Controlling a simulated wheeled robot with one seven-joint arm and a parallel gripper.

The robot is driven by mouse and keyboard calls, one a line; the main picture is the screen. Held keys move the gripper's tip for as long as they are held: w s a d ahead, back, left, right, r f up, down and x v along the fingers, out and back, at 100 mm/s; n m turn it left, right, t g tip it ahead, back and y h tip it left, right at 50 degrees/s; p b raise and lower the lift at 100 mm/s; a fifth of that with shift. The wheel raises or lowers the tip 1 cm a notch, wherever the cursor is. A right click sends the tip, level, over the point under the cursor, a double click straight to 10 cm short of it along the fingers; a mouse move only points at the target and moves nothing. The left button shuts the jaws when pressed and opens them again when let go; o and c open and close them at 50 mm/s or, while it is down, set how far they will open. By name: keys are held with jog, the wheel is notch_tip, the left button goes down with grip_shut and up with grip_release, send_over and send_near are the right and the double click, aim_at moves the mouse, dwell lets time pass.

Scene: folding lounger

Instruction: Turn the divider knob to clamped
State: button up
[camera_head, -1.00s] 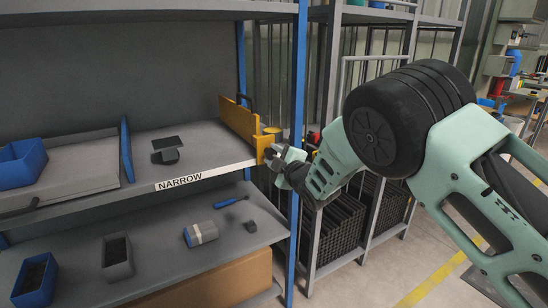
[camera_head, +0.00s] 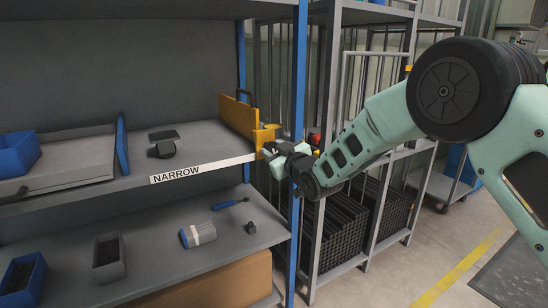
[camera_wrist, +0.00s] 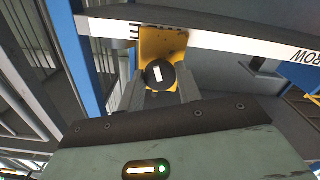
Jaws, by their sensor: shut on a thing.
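The yellow divider (camera_head: 238,115) stands on the right end of the upper shelf, beside the blue upright. Its front bracket shows in the wrist view as a yellow plate (camera_wrist: 160,45) at the shelf's front edge. The round dark divider knob (camera_wrist: 160,75) with a white mark sits on that plate. My gripper (camera_wrist: 161,86) is shut on the knob, one finger on each side. In the head view my gripper (camera_head: 275,152) is at the divider's front end and hides the knob.
The shelf's front edge carries a NARROW label (camera_head: 203,169). A blue upright (camera_head: 298,110) stands close to the right of my gripper. A dark small part (camera_head: 165,149), a blue panel (camera_head: 122,143) and a blue bin (camera_head: 18,154) are on the upper shelf. The lower shelf holds several small items.

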jog(key=m+b, duration=0.2)
jog(key=m, duration=0.2)
jog(key=shift+d+f+m, duration=0.1)
jog(key=shift+f+m, duration=0.05)
jog(key=shift+m, duration=0.25)
jog(key=m+b, duration=0.2)
jog(key=m, duration=0.1)
jog(key=shift+m, duration=0.3)
jog(key=m+b, duration=0.2)
jog(key=m, duration=0.2)
jog(key=shift+m+b, duration=0.65)
jog(key=shift+m, duration=1.55)
jog(key=o, duration=1)
